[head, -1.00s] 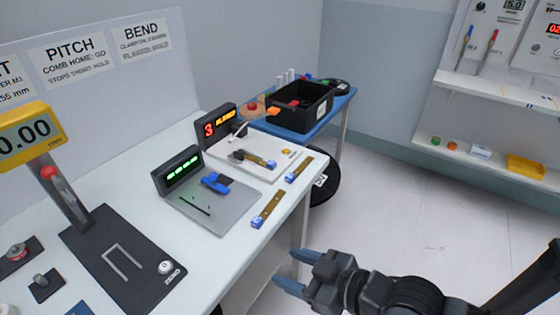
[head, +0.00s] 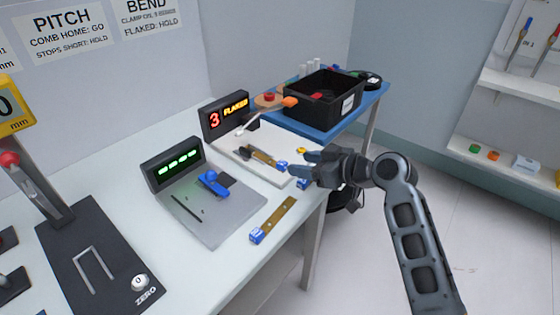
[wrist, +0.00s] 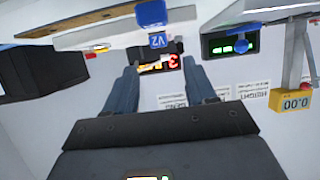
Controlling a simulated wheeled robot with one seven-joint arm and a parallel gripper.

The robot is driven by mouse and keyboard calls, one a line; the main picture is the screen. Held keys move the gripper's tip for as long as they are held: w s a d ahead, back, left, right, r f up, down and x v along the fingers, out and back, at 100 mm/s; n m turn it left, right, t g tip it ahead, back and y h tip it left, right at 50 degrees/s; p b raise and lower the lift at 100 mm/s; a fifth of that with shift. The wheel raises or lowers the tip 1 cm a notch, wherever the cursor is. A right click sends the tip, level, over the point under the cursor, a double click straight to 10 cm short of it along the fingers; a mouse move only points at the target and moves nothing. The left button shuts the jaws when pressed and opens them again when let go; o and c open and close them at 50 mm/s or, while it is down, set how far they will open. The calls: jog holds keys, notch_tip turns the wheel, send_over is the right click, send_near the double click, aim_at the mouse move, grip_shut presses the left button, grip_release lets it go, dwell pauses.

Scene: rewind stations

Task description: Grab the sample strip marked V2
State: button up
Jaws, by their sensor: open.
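The wrist view, which looks upside down, shows a blue end block marked V2 (wrist: 158,40) just beyond my open gripper (wrist: 160,72), roughly in line with the gap between the fingers. In the head view my gripper (head: 299,163) hovers at the table's right edge, empty. Another brass strip with a blue end (head: 257,236) lies nearer the front. A third strip (head: 281,166) sits on the station reading "3 FLAKED".
A grey station with a green display (head: 178,164) stands left of the front strip. A black bin (head: 325,97) sits on a blue side table (head: 375,97) behind. A height gauge (head: 85,255) stands at the left. The floor at right is open.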

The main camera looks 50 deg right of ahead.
aim_at(280, 162)
jog(key=shift+p+x, duration=0.55)
jog(key=shift+x, duration=3)
jog(key=shift+s+f, duration=0.1)
jog(key=shift+f, duration=0.05)
grip_shut()
